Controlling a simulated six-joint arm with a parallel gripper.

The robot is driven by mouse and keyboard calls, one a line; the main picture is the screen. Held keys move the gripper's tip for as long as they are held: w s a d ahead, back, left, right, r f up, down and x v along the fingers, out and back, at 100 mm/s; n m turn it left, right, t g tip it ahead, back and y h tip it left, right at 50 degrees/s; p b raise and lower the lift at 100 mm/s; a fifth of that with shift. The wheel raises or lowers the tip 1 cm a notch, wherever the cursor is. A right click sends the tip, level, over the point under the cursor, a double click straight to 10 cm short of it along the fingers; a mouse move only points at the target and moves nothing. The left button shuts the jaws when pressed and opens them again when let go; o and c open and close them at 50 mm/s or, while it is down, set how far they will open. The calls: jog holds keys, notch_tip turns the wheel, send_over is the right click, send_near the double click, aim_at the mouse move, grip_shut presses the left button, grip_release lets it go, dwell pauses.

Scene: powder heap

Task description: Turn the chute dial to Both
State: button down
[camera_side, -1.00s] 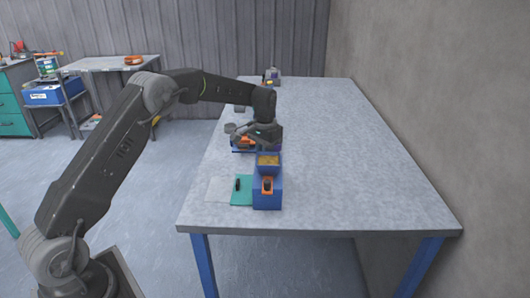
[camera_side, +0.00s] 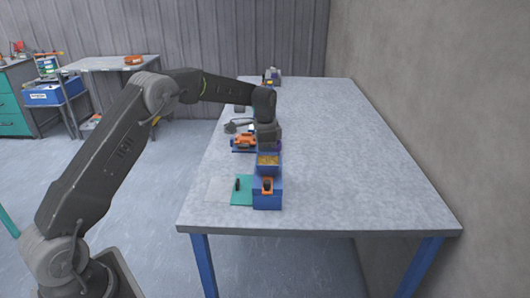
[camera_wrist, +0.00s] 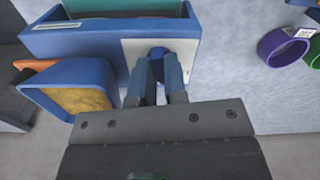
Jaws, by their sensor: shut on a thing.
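The chute dial (camera_wrist: 157,51) is a blue knob on a white plate (camera_wrist: 190,50) on the side of a blue box (camera_wrist: 70,42). My gripper (camera_wrist: 157,68) is shut on the dial, with a finger on each side of it. No dial markings can be read, so its setting cannot be told. In the side view my gripper is just behind the blue hopper (camera_side: 268,168); its fingertips and the dial are hidden there. The hopper holds yellow powder, which also shows in the wrist view (camera_wrist: 83,99).
A purple ring (camera_wrist: 283,46) and a green ring (camera_wrist: 314,55) lie right of the box in the wrist view. A teal mat (camera_side: 243,197) with a small black item lies at the table's near left. The right of the table (camera_side: 350,160) is clear.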

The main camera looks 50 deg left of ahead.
jog(key=shift+m, duration=0.9)
jog(key=c, duration=1.4)
grip_release()
jog(key=shift+c, duration=0.2)
notch_tip(320, 180, up, 14)
